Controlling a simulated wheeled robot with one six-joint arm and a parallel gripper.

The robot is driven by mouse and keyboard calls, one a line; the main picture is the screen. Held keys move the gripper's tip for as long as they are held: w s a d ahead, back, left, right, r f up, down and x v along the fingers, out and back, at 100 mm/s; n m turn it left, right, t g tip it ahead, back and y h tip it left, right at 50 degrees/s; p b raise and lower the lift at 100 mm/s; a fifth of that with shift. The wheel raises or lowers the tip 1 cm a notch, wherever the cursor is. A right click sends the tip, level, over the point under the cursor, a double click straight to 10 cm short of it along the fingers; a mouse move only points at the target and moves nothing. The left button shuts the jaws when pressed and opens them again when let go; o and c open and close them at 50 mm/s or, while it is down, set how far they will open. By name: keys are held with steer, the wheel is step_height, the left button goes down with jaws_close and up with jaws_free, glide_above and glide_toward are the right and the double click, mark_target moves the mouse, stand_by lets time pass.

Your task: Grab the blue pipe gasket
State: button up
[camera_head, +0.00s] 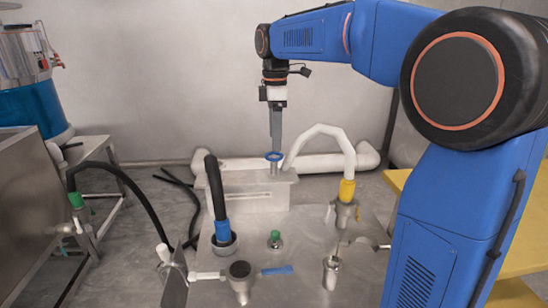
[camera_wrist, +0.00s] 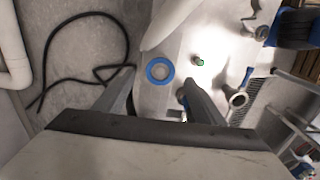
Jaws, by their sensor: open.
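The blue pipe gasket (camera_head: 275,156) is a small blue ring around the top of a short upright post on the grey metal box at the back of the table. It also shows in the wrist view as a blue ring (camera_wrist: 149,72) with a pale centre. My gripper (camera_head: 276,148) points straight down, with its tips at or just above the ring. In the wrist view my gripper (camera_wrist: 158,88) is open, its two fingers spread apart. The ring appears in the gap between them, slightly beyond the tips. Nothing is held. Whether a finger touches the ring cannot be told.
A white hose with a yellow collar (camera_head: 346,190) arches close on the right. A green-topped knob (camera_head: 275,238) and a blue-handled valve (camera_head: 276,270) stand in front. A white pipe runs behind.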

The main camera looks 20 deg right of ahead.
mark_target(274, 156)
steer(key=shift+a+f, duration=0.15)
steer(key=shift+f, duration=1.95)
steer(key=shift+f, duration=0.25)
steer(key=c, duration=1.1)
